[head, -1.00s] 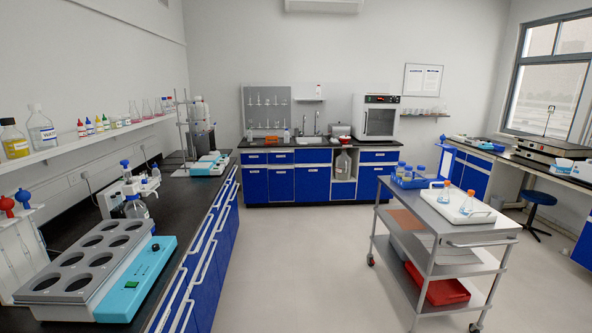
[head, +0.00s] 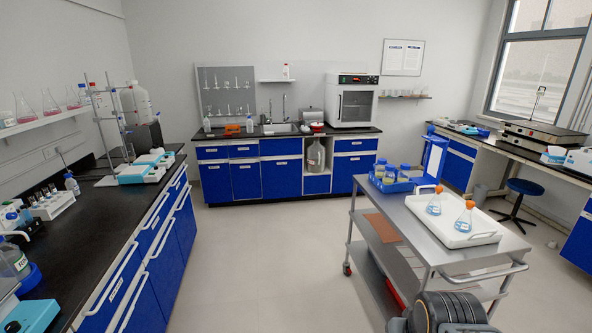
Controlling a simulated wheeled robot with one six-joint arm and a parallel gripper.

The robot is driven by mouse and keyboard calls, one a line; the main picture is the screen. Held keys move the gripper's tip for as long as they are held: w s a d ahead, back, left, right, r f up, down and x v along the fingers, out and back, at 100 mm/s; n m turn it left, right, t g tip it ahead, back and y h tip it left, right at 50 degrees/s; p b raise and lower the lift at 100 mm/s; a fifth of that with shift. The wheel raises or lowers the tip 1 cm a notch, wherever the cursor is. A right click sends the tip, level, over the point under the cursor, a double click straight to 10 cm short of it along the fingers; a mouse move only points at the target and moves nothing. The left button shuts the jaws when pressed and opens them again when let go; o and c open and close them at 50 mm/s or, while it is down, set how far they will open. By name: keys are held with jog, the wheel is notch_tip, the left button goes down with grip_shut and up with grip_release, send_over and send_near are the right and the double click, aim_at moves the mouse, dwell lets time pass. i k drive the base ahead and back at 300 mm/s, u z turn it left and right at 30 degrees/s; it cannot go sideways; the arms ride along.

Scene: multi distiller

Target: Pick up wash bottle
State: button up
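Several small bottles stand about, and they are too small to tell which is the wash bottle. A whitish bottle (head: 206,125) stands at the left end of the back counter, and another small pale bottle (head: 250,124) stands left of the sink. A white bottle with a red top (head: 285,71) stands on the small wall shelf above the sink. A small bottle with a blue cap (head: 71,184) stands on the left bench. A dark ribbed part of my arm shows at the bottom right; my gripper is not in view.
A steel trolley (head: 400,207) stands at right, with a white tray (head: 480,238) of orange-capped flasks and a blue rack (head: 385,186) of bottles. The left bench (head: 95,238) runs along the left side. Open floor (head: 262,250) lies between bench and trolley.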

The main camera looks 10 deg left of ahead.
aim_at(249, 123)
jog(key=u, duration=0.35)
jog(key=i, duration=2.3)
jog(key=u, duration=0.6)
jog(key=i, duration=4.05)
jog(key=u, duration=0.05)
